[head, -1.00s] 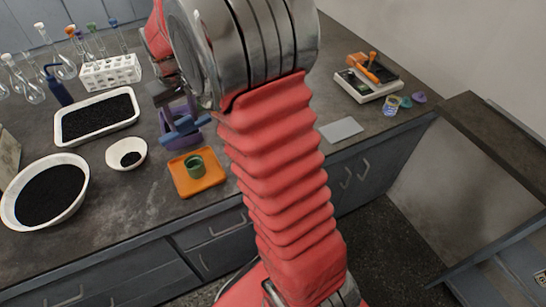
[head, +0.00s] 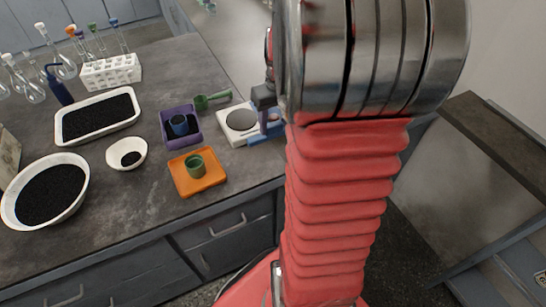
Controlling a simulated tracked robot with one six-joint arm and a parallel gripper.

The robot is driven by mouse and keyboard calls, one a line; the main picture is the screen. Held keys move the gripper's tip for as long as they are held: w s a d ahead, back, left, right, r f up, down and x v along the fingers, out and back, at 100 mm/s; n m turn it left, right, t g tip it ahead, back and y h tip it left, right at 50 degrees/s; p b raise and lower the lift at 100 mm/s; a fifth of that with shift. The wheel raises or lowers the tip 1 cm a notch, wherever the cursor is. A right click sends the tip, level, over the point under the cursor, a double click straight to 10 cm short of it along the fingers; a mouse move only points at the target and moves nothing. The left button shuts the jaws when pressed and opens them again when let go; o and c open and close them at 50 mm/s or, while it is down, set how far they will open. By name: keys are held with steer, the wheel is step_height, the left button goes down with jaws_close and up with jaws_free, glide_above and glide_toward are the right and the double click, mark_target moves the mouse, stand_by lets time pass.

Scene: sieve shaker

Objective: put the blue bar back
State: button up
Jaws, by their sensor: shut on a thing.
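The blue bar (head: 262,138) shows at the right edge of a white device with a round grey plate (head: 241,120), just left of my arm. My gripper (head: 266,112) is above the bar and shut on it. The arm hides part of the gripper and the bar's right end. I cannot tell whether the bar touches the device or hangs just above it.
A purple tray (head: 196,138) with a blue cup (head: 179,125) and an orange tray (head: 214,181) with a green cup (head: 195,165) stand to the left. A green scoop (head: 212,101) lies behind. My arm covers the bench's right part.

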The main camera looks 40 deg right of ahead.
mark_target(275, 133)
steer(key=shift+f, duration=0.1)
steer(key=shift+f, duration=3)
steer(key=shift+f, duration=0.1)
steer(key=shift+f, duration=1.8)
steer(key=o, duration=1.1)
